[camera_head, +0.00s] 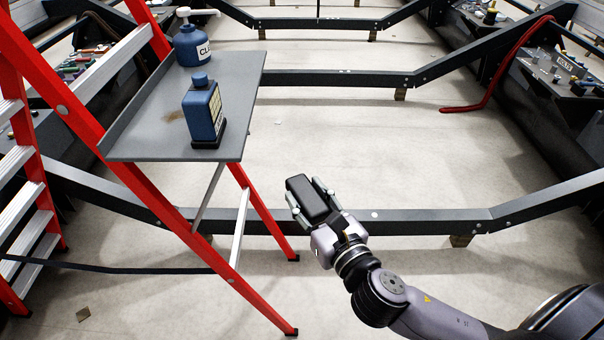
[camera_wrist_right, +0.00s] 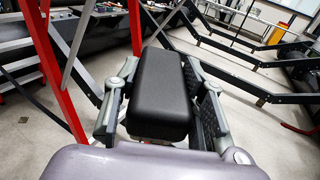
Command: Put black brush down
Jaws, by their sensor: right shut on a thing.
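The black brush (camera_head: 308,198) is a dark rounded block in the head view. My right gripper (camera_head: 313,201) is shut on it and holds it in the air, right of the ladder and below the level of its shelf. In the right wrist view the brush (camera_wrist_right: 160,90) fills the middle between the two fingers of my right gripper (camera_wrist_right: 163,100), its smooth black top towards the camera. Its underside is hidden. My left gripper is not in view.
A red ladder (camera_head: 150,195) with a grey shelf (camera_head: 160,140) stands at left. The shelf bears a blue bottle (camera_head: 203,110) on a black base and a blue jug (camera_head: 192,45). Dark metal beams (camera_head: 420,222) cross the pale floor (camera_head: 345,125).

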